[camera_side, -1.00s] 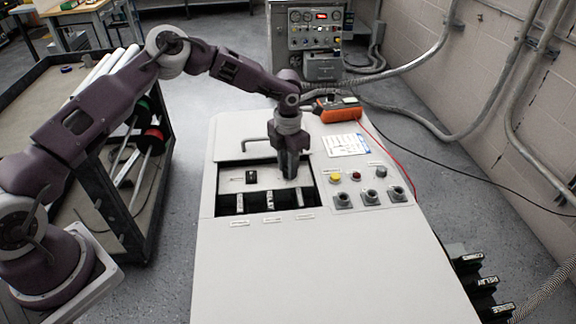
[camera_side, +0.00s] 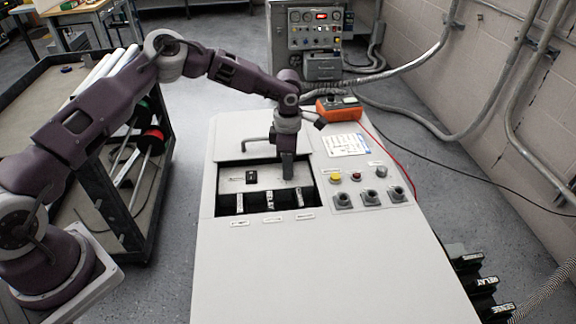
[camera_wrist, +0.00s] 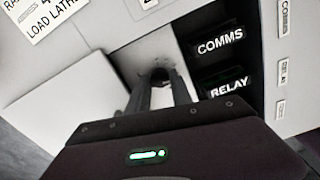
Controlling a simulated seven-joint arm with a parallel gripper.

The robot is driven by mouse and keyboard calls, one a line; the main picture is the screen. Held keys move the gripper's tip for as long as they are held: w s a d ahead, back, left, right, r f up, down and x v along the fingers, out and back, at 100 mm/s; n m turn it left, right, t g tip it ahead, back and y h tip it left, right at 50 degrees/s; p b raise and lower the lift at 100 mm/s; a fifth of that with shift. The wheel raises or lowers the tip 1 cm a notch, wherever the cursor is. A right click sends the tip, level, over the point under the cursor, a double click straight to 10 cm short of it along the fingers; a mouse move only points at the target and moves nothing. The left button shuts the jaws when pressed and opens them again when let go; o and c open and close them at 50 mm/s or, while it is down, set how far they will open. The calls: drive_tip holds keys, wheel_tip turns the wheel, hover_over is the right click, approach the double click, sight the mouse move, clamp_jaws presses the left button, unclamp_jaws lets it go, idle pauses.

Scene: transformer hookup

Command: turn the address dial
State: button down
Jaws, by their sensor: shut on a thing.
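The address dial (camera_wrist: 160,74) is a small grey knob between my fingertips in the wrist view, mostly covered by them. In the side view it is hidden behind the fingers. My gripper (camera_side: 288,176) points down into the open recess of the white cabinet, at the right part of the pale panel (camera_side: 232,186) inside. It also shows in the wrist view (camera_wrist: 158,82), with both fingers closed around the dial. The dial's marks and setting cannot be read.
A small black part (camera_side: 251,177) sits left on the recessed panel. Black sockets labelled COMMS (camera_wrist: 220,46) and RELAY (camera_wrist: 228,88) lie beside it. A handled lid (camera_side: 262,146) stands behind the recess; an orange meter (camera_side: 338,110) is at the back right. The cabinet's front top is clear.

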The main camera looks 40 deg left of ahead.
drive_tip(key=shift+m, duration=0.3)
idle(0.4)
drive_tip(key=c, duration=1.1)
unclamp_jaws()
drive_tip(key=shift+c, duration=0.2)
